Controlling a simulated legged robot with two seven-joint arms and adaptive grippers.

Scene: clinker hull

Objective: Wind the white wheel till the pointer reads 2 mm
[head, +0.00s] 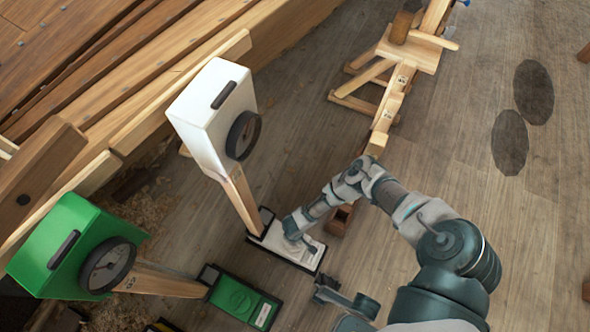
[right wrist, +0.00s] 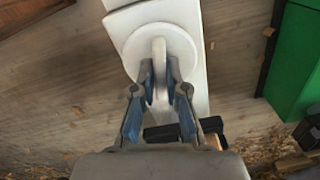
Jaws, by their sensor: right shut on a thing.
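The white wheel (right wrist: 183,50) shows in the right wrist view as a round disc with a raised white grip bar across it. My right gripper (right wrist: 159,80) is shut on that bar, one blue-padded finger on each side. In the head view my right gripper (head: 295,232) is at the white-topped base (head: 305,256) below the white gauge box (head: 212,105), and the wheel is mostly hidden there. The box's black-rimmed dial (head: 243,135) is seen edge-on, and its pointer cannot be read. A dark part, perhaps my left gripper (head: 345,297), shows low in the head view; its state is unclear.
A green gauge box (head: 65,245) with a dial and a green base (head: 240,300) stands left of the white one. The planked hull (head: 120,60) fills the upper left. A wooden trestle (head: 385,70) stands behind my right arm.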

